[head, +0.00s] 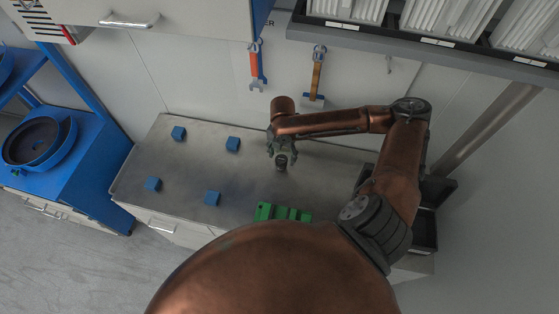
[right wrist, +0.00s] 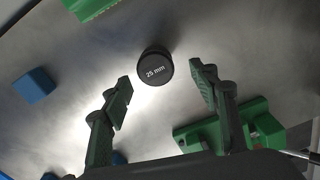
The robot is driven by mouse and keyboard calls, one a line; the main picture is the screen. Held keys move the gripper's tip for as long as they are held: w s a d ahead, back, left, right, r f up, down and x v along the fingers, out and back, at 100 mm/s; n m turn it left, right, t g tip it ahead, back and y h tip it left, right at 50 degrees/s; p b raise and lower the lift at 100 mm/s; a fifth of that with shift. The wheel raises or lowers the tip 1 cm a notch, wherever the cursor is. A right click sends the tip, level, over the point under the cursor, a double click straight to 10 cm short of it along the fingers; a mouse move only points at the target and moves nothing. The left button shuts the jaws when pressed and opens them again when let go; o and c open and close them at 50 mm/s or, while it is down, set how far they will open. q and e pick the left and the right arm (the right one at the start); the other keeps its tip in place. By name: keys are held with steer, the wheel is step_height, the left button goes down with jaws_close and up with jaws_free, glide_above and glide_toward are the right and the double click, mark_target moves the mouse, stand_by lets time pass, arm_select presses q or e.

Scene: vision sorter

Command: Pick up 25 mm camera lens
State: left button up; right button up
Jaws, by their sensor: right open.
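The 25 mm camera lens (right wrist: 155,69) is a short black cylinder with white "25 mm" lettering on its top, standing on the metal tabletop in the right wrist view. My right gripper (right wrist: 160,73) is open, with one green-grey finger on each side of the lens in the picture and a visible gap to both. The lens is not held. In the head view my right gripper (head: 282,160) points down over the middle of the table; I cannot clearly tell the lens apart from it there. My left gripper is not in view.
Several blue blocks (head: 179,133) are spread over the left part of the metal table (head: 205,160). A green fixture (head: 283,212) lies at the near edge. Dark bins (head: 425,230) stand at the right. Tools (head: 317,75) hang on the back wall. Open tabletop surrounds the lens.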

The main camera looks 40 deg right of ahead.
mark_target(281, 160)
steer(key=f, duration=0.3)
steer(key=shift+w+f+p, duration=0.15)
steer(key=shift+w+p, duration=0.1)
steer(key=shift+p, duration=0.05)
step_height(281, 160, down, 2)
steer(key=shift+f, duration=0.2)
steer(key=c, duration=1.3)
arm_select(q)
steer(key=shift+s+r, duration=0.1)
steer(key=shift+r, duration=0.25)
arm_select(e)
steer(key=shift+c, duration=0.7)
